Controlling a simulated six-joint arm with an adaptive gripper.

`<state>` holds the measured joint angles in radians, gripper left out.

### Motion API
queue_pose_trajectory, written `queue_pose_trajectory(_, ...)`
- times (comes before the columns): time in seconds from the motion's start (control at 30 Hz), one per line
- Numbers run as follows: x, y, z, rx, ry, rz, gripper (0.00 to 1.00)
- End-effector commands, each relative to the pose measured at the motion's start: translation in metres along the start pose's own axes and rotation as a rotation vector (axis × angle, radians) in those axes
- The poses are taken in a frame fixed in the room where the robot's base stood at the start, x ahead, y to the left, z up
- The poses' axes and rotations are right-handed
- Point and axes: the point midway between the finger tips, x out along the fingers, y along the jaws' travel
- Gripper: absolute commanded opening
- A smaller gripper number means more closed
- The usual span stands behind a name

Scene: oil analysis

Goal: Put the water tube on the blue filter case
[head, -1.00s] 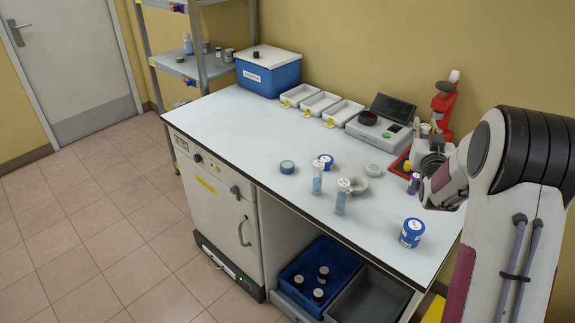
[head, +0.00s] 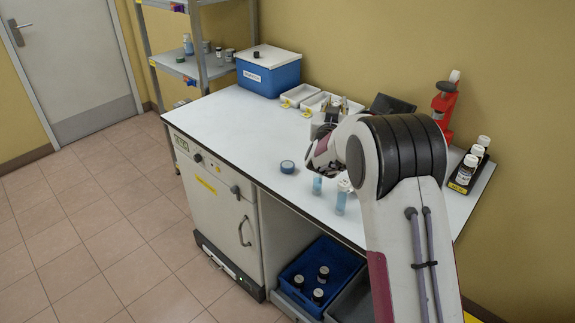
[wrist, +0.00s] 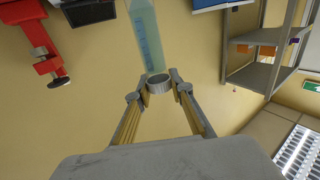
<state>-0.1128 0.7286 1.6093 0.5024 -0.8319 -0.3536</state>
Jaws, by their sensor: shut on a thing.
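My gripper (head: 335,104) is raised over the back of the bench, and its fingers show above my wrist. In the wrist view my gripper (wrist: 160,82) is shut on the grey cap of a clear tube (wrist: 146,35) with pale blue contents and blue graduation marks. The held tube is not visible in the head view. A flat round blue case (head: 287,167), likely the filter case, lies on the bench left of my arm.
The bench (head: 225,120) is clear at left. A blue lidded bin (head: 268,75) and white trays (head: 298,93) line the back. My arm hides much of the bench's right side.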

Motion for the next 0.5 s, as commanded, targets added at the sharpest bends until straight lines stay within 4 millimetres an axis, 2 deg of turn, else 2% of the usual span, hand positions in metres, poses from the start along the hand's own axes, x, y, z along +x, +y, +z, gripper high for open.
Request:
queue_pose_trajectory(0.03, -0.002, -0.018, 0.0, 0.001, 0.001, -0.009, 0.0)
queue_pose_trajectory(0.2, -0.009, -0.068, 0.003, 0.001, 0.001, -0.027, 0.0)
queue_pose_trajectory(0.33, -0.016, -0.1, 0.005, 0.0, 0.001, -0.04, 0.0)
queue_pose_trajectory(0.5, -0.023, -0.126, 0.006, 0.0, 0.002, -0.052, 0.0)
